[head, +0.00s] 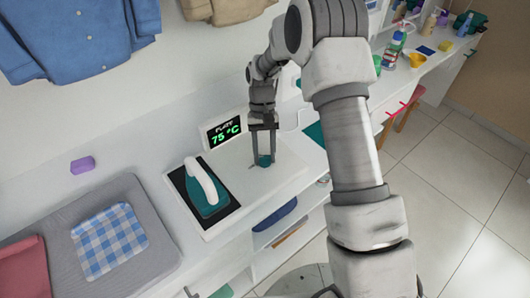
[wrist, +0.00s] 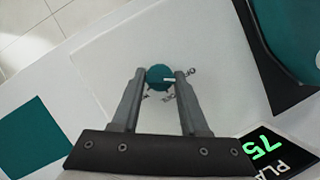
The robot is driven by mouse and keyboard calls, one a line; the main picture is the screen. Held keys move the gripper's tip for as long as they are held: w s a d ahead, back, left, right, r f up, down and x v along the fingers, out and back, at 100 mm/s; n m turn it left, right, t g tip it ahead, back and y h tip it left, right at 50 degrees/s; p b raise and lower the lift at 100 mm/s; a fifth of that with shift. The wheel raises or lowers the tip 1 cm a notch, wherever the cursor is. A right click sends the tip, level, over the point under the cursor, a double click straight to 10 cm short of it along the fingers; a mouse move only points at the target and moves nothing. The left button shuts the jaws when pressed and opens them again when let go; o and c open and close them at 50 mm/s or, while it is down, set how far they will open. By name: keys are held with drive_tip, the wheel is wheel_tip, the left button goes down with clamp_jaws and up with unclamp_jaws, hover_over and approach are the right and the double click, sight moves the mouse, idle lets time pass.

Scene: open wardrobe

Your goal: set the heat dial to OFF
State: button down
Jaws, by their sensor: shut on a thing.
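The heat dial (wrist: 158,75) is a round teal knob with a pale pointer line, set on a white panel with small dark marks around it. It also shows in the head view (head: 264,161), partly covered by the fingers. My gripper (head: 262,156) points down over the dial; in the wrist view its two fingers (wrist: 160,76) are shut on the dial's sides. A black display (head: 224,130) reads 75 °C in green; its upper word is partly unclear.
A teal and white iron (head: 207,190) rests on a dark plate left of the dial. A grey pad with a blue checked cloth (head: 109,239) lies farther left. Shirts (head: 75,35) hang behind.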

drive_tip(key=shift+n+h, duration=0.4)
drive_tip(key=shift+n, duration=0.6)
drive_tip(key=shift+c, duration=2.1)
unclamp_jaws()
drive_tip(key=p+v, duration=0.1)
drive_tip(key=v, duration=1.6)
drive_tip(key=shift+a+r, duration=0.15)
drive_tip(key=shift+r, duration=0.1)
